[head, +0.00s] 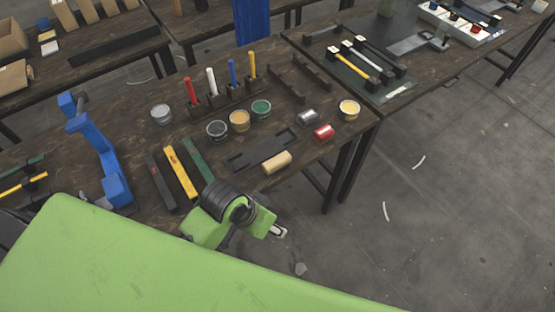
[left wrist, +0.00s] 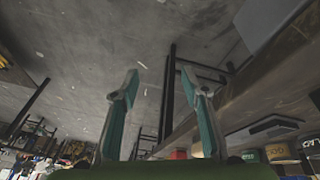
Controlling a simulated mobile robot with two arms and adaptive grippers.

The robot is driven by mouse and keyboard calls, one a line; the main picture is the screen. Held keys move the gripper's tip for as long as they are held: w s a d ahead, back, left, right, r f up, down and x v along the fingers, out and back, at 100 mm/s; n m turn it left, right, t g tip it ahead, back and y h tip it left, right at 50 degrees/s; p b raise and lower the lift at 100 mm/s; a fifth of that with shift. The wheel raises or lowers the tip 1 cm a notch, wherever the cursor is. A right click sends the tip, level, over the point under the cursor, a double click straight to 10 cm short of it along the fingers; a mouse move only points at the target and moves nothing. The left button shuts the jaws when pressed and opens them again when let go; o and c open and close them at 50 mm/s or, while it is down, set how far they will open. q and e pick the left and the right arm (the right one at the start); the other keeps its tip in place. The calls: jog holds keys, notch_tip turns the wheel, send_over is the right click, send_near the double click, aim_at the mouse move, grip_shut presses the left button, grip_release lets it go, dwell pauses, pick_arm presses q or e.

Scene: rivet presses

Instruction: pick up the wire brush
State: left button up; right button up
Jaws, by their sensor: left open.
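I cannot make out bristles on anything, so I cannot tell which item is the wire brush. Three long flat bars, dark (head: 161,182), yellow (head: 181,172) and green (head: 197,158), lie side by side on the near table. Several upright handles stand in dark blocks behind them: red (head: 190,90), white (head: 211,81), blue (head: 232,72) and yellow (head: 252,64). My left gripper (head: 279,232) is just off the table's front edge, partly hidden by its own arm. In the left wrist view its two fingers (left wrist: 164,95) are apart with nothing between them.
A tan block (head: 277,163), a red can (head: 324,132), a flat dark tray (head: 262,149) and several open tins (head: 239,121) are near the front edge. A blue press (head: 100,150) stands at left. Hammers (head: 360,65) lie on a further table. The floor at right is mostly clear.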

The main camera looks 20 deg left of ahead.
pick_arm(q)
jog(key=w+d+r+m+h, duration=0.1)
jog(key=w+d+r+m, duration=0.1)
jog(key=w+d+r, duration=0.25)
jog(key=m+g+y, duration=0.2)
jog(key=g+y, duration=0.2)
send_near(277, 160)
jog(key=f, duration=0.2)
jog(key=s+f+p, duration=0.1)
jog(key=f, duration=0.2)
jog(key=shift+d, duration=0.15)
jog(key=shift+a+f+p, duration=0.15)
jog(key=shift+f+p, duration=0.3)
jog(key=shift+f, duration=0.95)
jog(key=shift+a+f+p, duration=0.15)
jog(key=shift+f+p, duration=0.25)
jog(key=shift+f, duration=1)
pick_arm(e)
jog(key=r, duration=0.3)
jog(key=shift+s+a, duration=0.2)
jog(key=shift+a, duration=0.1)
pick_arm(q)
jog(key=shift+f, duration=0.2)
pick_arm(e)
jog(key=shift+r, duration=0.25)
